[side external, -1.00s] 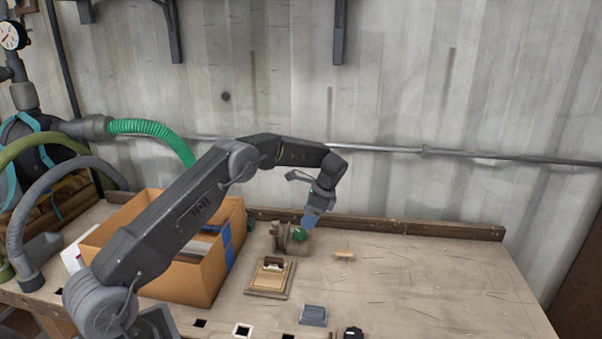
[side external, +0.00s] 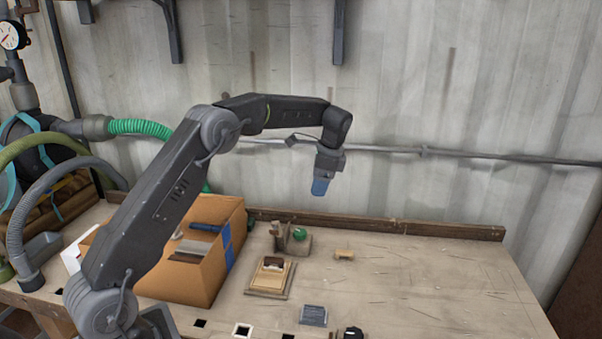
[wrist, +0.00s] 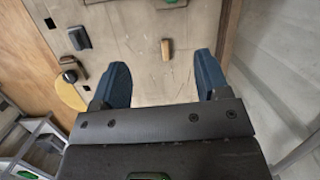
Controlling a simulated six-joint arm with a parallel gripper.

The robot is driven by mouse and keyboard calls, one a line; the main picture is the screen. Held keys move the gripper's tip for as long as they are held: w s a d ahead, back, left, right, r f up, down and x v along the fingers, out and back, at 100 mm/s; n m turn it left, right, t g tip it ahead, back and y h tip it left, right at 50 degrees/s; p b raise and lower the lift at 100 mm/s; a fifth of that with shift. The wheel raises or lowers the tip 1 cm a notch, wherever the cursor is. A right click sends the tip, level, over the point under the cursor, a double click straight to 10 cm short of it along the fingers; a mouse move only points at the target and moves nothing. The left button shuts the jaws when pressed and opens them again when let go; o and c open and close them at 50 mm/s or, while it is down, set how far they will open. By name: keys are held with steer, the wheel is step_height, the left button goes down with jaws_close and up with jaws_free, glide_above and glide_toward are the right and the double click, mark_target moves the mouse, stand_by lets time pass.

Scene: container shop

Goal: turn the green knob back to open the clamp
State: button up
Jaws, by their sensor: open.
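The green knob (side external: 299,233) sits on the right side of a small clamp (side external: 279,238) at the back of the bench. My gripper (side external: 320,188) hangs above the knob and slightly to its right, apart from it. In the wrist view my gripper (wrist: 162,80) shows two blue fingers spread wide with nothing between them. Whether the clamp's jaws are apart is too small to tell.
A cardboard box (side external: 215,262) stands left of the clamp. A wooden block on a base (side external: 270,277) lies in front, with a small tan block (side external: 344,254) to the right. A grey block (side external: 313,315) lies near the front. The bench's right side is mostly clear.

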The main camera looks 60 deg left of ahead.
steer(key=s+d+r+n+t, duration=0.1)
steer(key=s+d+r+t, duration=0.1)
steer(key=s+d+r, duration=0.1)
steer(key=s+d+r+n+t+h, duration=0.1)
steer(key=s+d+r, duration=0.2)
steer(key=s+r, duration=0.2)
steer(key=shift+s+d+t+h, duration=0.3)
steer(key=shift+s+t, duration=0.1)
steer(key=shift+s, duration=0.95)
steer(key=m+g, duration=0.2)
steer(key=m, duration=0.3)
glide_above(299, 231)
step_height(299, 231, down, 13)
steer(key=shift+h, duration=0.3)
step_height(299, 231, down, 14)
steer(key=shift+r, duration=0.1)
